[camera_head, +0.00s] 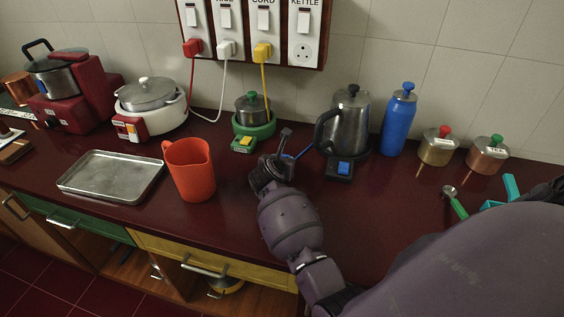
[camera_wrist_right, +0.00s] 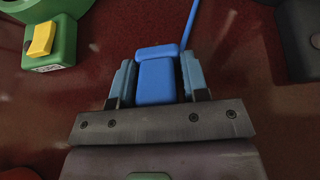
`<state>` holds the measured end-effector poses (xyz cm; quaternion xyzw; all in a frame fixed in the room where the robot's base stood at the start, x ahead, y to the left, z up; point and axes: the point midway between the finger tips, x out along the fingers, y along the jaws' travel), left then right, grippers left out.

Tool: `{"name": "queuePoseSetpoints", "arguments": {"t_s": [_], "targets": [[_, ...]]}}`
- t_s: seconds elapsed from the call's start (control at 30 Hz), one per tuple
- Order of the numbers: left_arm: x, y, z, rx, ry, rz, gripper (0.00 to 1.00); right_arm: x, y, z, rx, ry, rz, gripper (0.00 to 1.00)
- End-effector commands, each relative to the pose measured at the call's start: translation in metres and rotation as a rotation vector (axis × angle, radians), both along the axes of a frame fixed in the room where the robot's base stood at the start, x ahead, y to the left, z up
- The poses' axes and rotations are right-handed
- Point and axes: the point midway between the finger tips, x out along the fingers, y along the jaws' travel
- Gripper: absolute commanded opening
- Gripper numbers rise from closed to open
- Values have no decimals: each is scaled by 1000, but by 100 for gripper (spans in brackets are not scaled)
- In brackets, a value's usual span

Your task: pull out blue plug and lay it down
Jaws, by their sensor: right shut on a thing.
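The blue plug (camera_wrist_right: 156,82) is between the fingers of my right gripper (camera_head: 285,142), which is shut on it. Its blue cord (camera_wrist_right: 188,25) runs up and away over the dark red counter (camera_head: 345,215). In the head view the plug is mostly hidden by the gripper, and the cord (camera_head: 303,152) shows beside it, leading toward the kettle base. I cannot tell whether the plug touches the counter. The KETTLE socket (camera_head: 304,51) on the wall panel is empty. My left gripper is not in view.
The steel kettle (camera_head: 349,112) and its base with a blue switch (camera_head: 343,168) stand right of the gripper. A green-based cooker (camera_head: 252,126) is behind left. A red jug (camera_head: 189,172) and tray (camera_head: 108,178) are left. Counter in front of the kettle is clear.

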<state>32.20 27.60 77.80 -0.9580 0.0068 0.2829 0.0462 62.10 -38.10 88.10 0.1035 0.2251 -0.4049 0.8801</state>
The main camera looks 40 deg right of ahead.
Motion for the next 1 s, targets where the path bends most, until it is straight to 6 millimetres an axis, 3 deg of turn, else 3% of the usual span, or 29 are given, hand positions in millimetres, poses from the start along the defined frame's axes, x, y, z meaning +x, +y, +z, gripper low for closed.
{"name": "queuePoseSetpoints", "arguments": {"t_s": [0.27, 0.3, 0.47, 0.5, 0.67, 0.87, 1.0], "targets": [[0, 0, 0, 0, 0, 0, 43, 0, 0, 0, 0, 0, 0, 4], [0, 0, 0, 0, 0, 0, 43, 0, 0, 0, 0, 0, 0, 43], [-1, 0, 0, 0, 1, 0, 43, 0, 0, 0, 0, 0, 0, 68], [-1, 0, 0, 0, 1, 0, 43, 0, 0, 0, 0, 0, 0, 71], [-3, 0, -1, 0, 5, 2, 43, 0, 0, 0, 0, 0, 0, 71], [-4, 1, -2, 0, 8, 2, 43, 0, 0, 0, 0, 0, 0, 99], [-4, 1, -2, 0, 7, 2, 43, 0, 0, 0, 0, 0, 0, 100]]}}
